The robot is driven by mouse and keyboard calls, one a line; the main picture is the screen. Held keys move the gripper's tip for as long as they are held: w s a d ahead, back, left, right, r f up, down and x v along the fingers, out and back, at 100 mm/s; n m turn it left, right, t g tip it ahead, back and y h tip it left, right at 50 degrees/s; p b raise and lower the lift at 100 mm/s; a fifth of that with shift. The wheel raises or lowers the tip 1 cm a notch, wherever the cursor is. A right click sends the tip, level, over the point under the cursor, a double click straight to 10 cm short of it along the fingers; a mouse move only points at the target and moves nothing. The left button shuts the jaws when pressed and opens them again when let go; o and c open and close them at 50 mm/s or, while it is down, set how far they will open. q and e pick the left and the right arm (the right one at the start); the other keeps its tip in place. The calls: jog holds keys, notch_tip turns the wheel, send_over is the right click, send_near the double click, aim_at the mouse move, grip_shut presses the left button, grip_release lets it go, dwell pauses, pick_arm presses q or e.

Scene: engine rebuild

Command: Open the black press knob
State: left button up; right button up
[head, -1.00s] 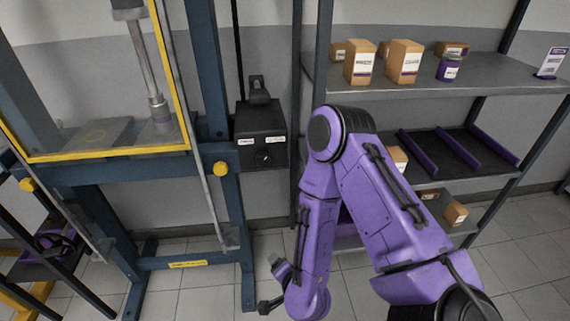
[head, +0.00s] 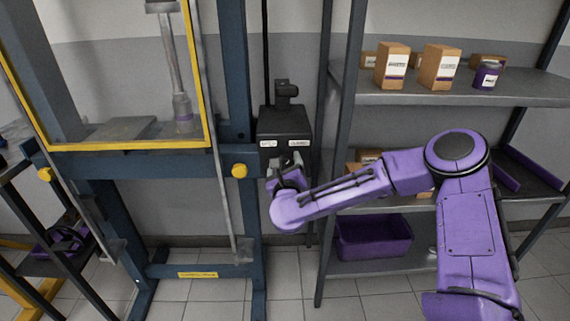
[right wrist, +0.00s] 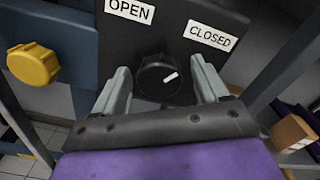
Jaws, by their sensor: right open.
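The black press knob (right wrist: 158,76) shows in the right wrist view on the front of a black box (head: 285,122) on the press. Its white mark points up and to the right, toward the CLOSED label (right wrist: 211,36). The OPEN label (right wrist: 131,10) is at the upper left of the knob. My right gripper (right wrist: 164,82) is open, with one finger on each side of the knob. I cannot tell whether either finger touches it. In the head view my right gripper (head: 287,170) is in front of the box and hides the knob. My left gripper is not in view.
The blue press frame (head: 239,100) with a yellow-edged guard (head: 130,149) stands at the left. A yellow knob (right wrist: 33,64) is on the frame beside the box. A shelf rack (head: 450,92) with boxes and a purple bin (head: 372,238) stands close at the right.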

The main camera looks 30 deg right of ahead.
jog(key=c, duration=1.1)
jog(key=shift+o, duration=0.2)
jog(key=shift+n, duration=0.3)
jog(key=n+p, duration=0.1)
jog(key=n, duration=0.5)
jog(key=n+p, duration=0.1)
jog(key=n, duration=0.3)
jog(key=shift+n+p, duration=0.4)
jog(key=shift+n, duration=1)
jog(key=shift+f, duration=0.1)
jog(key=o, duration=1.1)
jog(key=shift+c, duration=0.2)
